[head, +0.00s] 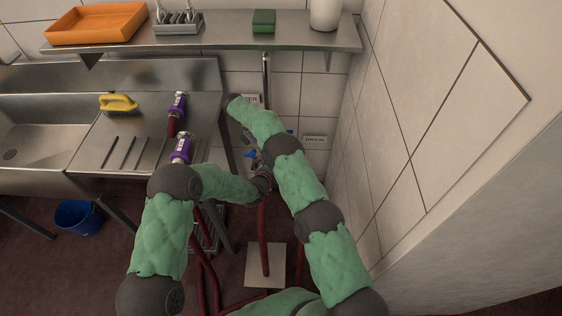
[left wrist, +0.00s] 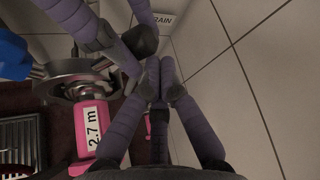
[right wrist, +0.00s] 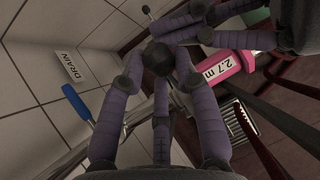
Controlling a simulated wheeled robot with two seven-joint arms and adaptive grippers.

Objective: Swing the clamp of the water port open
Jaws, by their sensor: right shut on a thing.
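In the left wrist view the metal clamp (left wrist: 75,82) sits around the joint above a pink hose end (left wrist: 92,128) marked 2.7 m. My right gripper (right wrist: 158,62) is shut on a dark rounded knob (right wrist: 157,57), which seems to belong to the clamp. My left gripper (left wrist: 160,68) has its fingertips together close beside the right fingers, with nothing visible between them. Whether the clamp is open is not clear.
A DRAIN sign (head: 315,140) is on the wall to the right. A steel shelf (head: 210,45) runs above. The sink counter (head: 140,145) at left holds a yellow brush (head: 118,103) and purple-ended hoses (head: 182,148). Red hoses (head: 263,240) hang below. The side wall is close at right.

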